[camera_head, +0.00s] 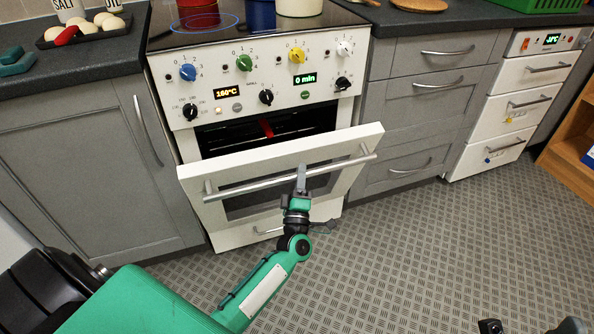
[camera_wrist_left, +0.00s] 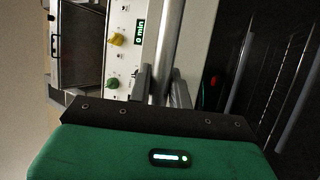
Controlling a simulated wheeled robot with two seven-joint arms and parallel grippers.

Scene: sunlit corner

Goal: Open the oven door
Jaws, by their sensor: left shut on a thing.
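The white oven (camera_head: 262,75) stands between grey cabinets. Its door (camera_head: 262,190) is tilted partly open at the top, and the dark inside with a rack and something red shows above it. A metal bar handle (camera_head: 240,188) runs across the upper door. My left gripper (camera_head: 301,178) is shut on the handle, right of its middle. In the left wrist view the fingers (camera_wrist_left: 160,88) sit on both sides of the handle bar (camera_wrist_left: 168,50). My right gripper (camera_head: 530,326) shows only as a small part at the bottom edge; its jaws are unclear.
Pots (camera_head: 298,6) stand on the hob. A tray of buns (camera_head: 100,20) is on the left counter. A white drawer unit (camera_head: 510,105) and a wooden shelf (camera_head: 575,150) stand at right. The floor (camera_head: 420,250) before the oven is clear.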

